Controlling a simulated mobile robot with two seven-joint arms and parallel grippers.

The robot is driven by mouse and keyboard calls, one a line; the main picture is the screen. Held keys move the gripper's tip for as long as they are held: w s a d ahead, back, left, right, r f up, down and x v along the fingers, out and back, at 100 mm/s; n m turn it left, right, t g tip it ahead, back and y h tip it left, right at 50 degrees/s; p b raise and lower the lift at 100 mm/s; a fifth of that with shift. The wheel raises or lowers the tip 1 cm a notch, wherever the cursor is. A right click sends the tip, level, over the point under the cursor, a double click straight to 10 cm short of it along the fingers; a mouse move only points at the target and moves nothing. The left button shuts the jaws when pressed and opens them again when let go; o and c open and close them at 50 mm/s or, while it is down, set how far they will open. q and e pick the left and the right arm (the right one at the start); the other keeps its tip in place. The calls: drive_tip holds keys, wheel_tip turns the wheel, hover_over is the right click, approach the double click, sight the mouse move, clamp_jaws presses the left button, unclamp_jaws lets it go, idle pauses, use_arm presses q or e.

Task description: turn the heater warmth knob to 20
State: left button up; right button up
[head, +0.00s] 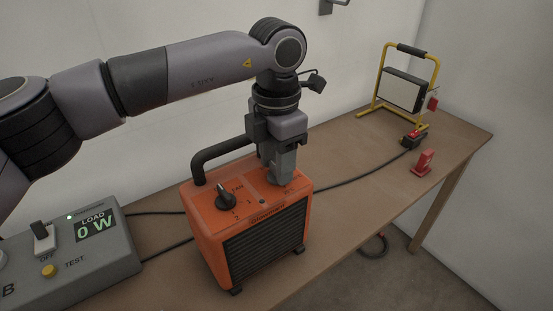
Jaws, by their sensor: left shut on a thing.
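The orange heater (207,232) stands on the table with a dark front grille and a black carry handle (220,155). A black knob (225,198) on the left of its top has markings that read FAN, 1 and 2. My left gripper (279,180) points down at the right part of the heater top, shut on a knob that its fingers hide. The warmth scale and the knob's pointer cannot be read there. My right gripper is not in view.
A grey load box (110,258) reading 0 W stands at the left. A yellow-framed work lamp (403,90), a dark socket block (413,139) and a red object (424,163) are at the right. Black cables (345,180) cross the table. The table (365,200) is clear right of the heater.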

use_arm(q)
drive_tip(key=m, duration=0.5)
drive_tip(key=shift+m+b, duration=0.35)
drive_tip(key=shift+m, duration=0.05)
drive_tip(key=m, duration=1.1)
drive_tip(key=shift+m, duration=0.4)
drive_tip(key=m, duration=0.5)
drive_tip(key=shift+m, duration=0.4)
drive_tip(key=o, duration=1.1)
drive_tip(key=shift+c, duration=0.2)
drive_tip(key=shift+r, duration=3.65)
